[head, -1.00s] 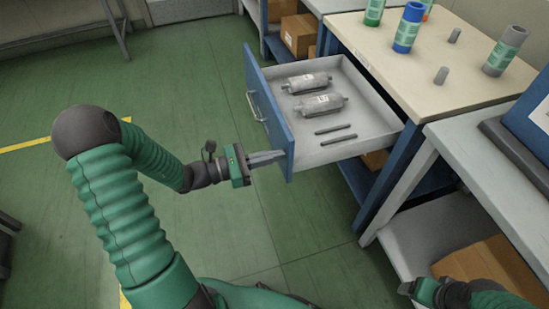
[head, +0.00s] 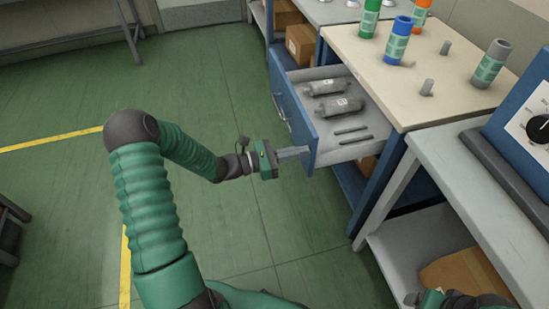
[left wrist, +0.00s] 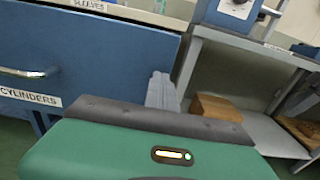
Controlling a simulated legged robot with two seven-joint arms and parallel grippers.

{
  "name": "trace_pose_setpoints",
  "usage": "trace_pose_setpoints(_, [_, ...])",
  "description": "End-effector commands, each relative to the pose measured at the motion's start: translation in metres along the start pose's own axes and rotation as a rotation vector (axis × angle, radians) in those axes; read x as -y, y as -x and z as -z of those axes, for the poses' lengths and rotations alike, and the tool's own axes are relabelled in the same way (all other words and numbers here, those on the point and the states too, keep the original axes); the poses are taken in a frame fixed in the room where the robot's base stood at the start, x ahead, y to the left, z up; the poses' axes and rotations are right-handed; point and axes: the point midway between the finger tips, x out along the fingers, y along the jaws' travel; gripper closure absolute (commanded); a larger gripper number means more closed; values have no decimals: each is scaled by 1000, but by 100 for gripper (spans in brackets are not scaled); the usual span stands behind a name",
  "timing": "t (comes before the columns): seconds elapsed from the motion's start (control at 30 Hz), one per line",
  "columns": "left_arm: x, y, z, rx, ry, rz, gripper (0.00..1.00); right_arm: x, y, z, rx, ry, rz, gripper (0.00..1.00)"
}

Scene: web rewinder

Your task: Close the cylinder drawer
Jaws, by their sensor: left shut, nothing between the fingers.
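The cylinder drawer (head: 295,110) is partly open, with its blue front facing left and a metal handle on it. It holds two grey cylinders (head: 335,96) and two dark rods. My left gripper (head: 306,151) is shut and empty, its fingertips at the near end of the drawer front. In the left wrist view the drawer front (left wrist: 100,62) carries a "CYLINDERS" label, and the shut fingers (left wrist: 160,88) lie against or just before its right part; contact is unclear. My right gripper (head: 416,299) shows only partly at the bottom edge.
The cream-topped bench (head: 400,70) above the drawer bears green, blue, orange and grey sleeves and grey pegs. A grey side table (head: 460,165) with a blue device (head: 530,120) stands at the right. A cardboard box (head: 465,275) lies on its lower shelf.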

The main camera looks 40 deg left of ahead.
Motion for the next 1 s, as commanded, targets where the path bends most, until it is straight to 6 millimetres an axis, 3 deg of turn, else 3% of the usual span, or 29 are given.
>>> trace_pose_setpoints(0.2, [-4, -58, -2, 5, 5, 2, 100, 0, 17, 4, 0, 1, 0, 25])
trace_pose_setpoints(0.6, [0, -170, 0, 0, -1, 1, 100, 0, 23, 5, 0, 1, 0, 25])
trace_pose_setpoints(0.8, [-2, -210, 1, 2, -1, 1, 100, 0, 20, 5, 0, 0, 0, 25])
trace_pose_setpoints(1.0, [-3, -236, 1, 1, 0, -1, 100, 0, 18, 4, 0, 1, 0, 25])
